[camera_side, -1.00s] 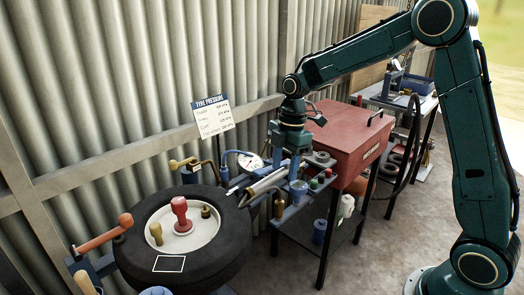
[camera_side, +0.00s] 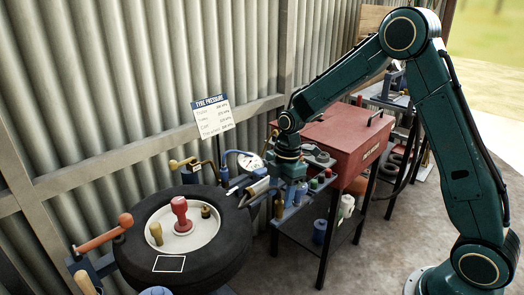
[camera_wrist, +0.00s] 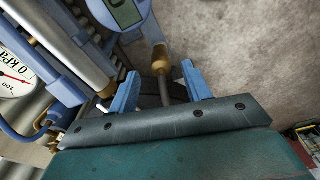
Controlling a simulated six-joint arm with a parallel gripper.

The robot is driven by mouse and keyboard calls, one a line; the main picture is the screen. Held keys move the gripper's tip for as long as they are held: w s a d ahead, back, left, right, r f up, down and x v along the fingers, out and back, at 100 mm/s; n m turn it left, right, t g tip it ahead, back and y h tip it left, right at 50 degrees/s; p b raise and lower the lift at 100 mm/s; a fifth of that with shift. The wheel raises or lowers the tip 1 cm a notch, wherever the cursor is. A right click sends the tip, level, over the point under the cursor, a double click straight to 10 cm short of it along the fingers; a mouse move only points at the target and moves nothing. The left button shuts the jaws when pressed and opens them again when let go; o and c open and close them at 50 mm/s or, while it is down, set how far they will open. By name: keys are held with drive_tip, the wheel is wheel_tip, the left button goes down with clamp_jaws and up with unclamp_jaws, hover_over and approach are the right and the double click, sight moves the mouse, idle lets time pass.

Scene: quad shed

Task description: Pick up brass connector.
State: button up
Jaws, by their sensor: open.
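My gripper is open and holds nothing. In the side view the brass connector (camera_side: 279,208) hangs at the front of the bench, low by my gripper (camera_side: 289,188). From these views I cannot tell how far the fingertips are from it in depth.
A blue gauge with a digital display (camera_wrist: 125,12), a silver cylinder (camera_wrist: 66,42) and a round pressure dial (camera_wrist: 14,80) crowd the left. A red toolbox (camera_side: 340,140) stands behind the gripper. A tyre (camera_side: 130,265) with upright fittings lies at left. Bare floor (camera_wrist: 240,50) shows at right.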

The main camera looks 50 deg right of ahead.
sight(280, 200)
drive_tip(key=shift+a+f, duration=0.2)
drive_tip(key=shift+f, duration=1)
drive_tip(key=shift+a+f, duration=0.15)
drive_tip(key=shift+f, duration=1.05)
clamp_jaws()
